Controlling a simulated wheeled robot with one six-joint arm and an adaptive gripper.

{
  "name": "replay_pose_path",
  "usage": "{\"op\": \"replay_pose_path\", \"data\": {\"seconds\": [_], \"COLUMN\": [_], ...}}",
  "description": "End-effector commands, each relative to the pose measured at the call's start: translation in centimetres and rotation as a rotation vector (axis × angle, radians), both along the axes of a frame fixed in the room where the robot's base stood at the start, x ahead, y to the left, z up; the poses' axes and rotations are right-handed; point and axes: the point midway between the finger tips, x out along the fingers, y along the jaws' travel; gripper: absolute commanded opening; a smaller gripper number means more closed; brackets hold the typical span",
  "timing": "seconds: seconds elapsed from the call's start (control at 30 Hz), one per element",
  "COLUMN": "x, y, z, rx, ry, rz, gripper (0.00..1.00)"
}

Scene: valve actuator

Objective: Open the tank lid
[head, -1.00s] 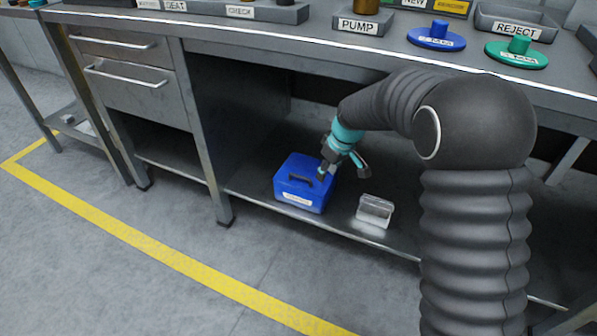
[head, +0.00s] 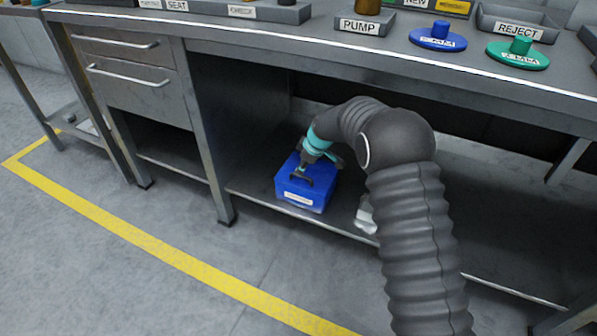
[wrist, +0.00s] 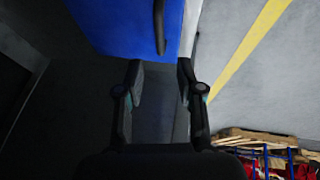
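A blue box (head: 309,197) with a black handle on its lid and a white label stands on the lower shelf. I take it to be the tank; its label is too small to read. Its lid looks shut. My gripper (head: 302,168) is just above the lid, at the back of the handle (head: 297,181). In the wrist view, my gripper (wrist: 160,75) has its fingers apart with nothing between them. The blue box (wrist: 105,25) and the dark handle (wrist: 160,26) lie ahead of the fingertips. I cannot tell whether a finger touches the lid.
A small clear container (head: 366,216) stands right of the box, partly hidden by my arm. The bench top (head: 290,47) overhangs the lower shelf (head: 245,193). A bench leg (head: 208,150) stands to the left. The floor in front is clear, with a yellow line (head: 160,241).

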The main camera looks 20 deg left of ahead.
Motion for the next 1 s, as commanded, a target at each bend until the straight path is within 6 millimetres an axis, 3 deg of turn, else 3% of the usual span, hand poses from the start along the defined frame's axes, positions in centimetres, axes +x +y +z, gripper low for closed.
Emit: {"op": "replay_pose_path", "data": {"seconds": [0.1,0.3,0.73,0.77,0.9,1.0], "x": [0.4,0.9,1.2,1.2,1.2,1.2], "y": [0.8,1.7,2.0,2.0,2.0,2.0], "z": [-2.0,-4.2,-5.0,-5.0,-5.0,-5.0], "rx": [-0.001,-0.001,0.0,0.0,-0.001,-0.001], "ry": [0.002,0.001,0.0,0.0,0.0,0.0], "rz": [0.001,0.0,0.0,0.0,-0.001,-0.001], "gripper": [0.37,0.37,0.37,0.35,0.0,0.0]}}
